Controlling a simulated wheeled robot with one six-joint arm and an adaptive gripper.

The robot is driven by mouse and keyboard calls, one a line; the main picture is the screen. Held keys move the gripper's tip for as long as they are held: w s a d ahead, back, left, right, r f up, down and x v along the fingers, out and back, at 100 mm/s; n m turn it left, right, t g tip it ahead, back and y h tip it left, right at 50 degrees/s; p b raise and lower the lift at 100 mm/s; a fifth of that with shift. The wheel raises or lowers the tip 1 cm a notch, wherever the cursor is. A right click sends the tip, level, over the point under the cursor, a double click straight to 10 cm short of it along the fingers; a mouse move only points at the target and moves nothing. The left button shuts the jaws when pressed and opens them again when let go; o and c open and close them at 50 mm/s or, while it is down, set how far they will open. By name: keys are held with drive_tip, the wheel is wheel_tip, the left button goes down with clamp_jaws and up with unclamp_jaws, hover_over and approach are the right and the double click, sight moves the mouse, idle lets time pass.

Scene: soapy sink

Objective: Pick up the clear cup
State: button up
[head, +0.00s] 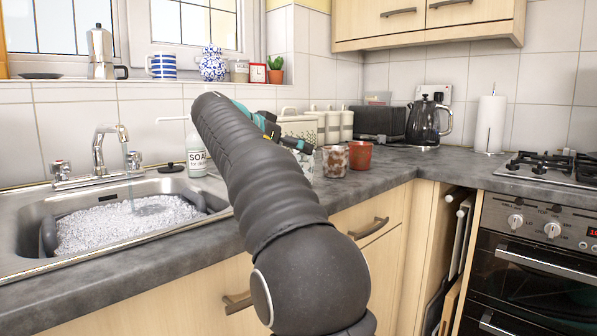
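My gripper (300,145) shows only in part past my dark arm, with teal and black pieces above the counter. Its fingers are mostly hidden, so I cannot tell whether it is open or shut. A mottled brown and white cup (335,162) and an orange-red cup (360,156) stand upright side by side on the counter, to the right of my gripper. I cannot clearly make out a clear cup; the spot left of the mottled cup is partly hidden by my arm.
The grey counter (400,166) carries a soap bottle (195,158), pale canisters (333,125), a black toaster (378,122), a kettle (427,122) and a paper roll (490,125). The steel sink (20,215) holds suds under a running tap (100,150). A hob (550,168) is at right.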

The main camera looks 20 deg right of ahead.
drive_tip(key=shift+f+x, duration=0.15)
drive_tip(key=shift+x, duration=1.2)
drive_tip(key=shift+f+x, duration=0.2)
drive_tip(key=shift+x, duration=1.15)
drive_tip(key=shift+a, duration=0.2)
drive_tip(key=c, duration=1.3)
drive_tip(key=shift+r, duration=0.55)
drive_tip(key=s+d+r, duration=0.7)
drive_tip(key=s+r, duration=0.2)
drive_tip(key=r, duration=0.1)
drive_tip(key=shift+s+p, duration=0.15)
drive_tip(key=shift+p, duration=0.2)
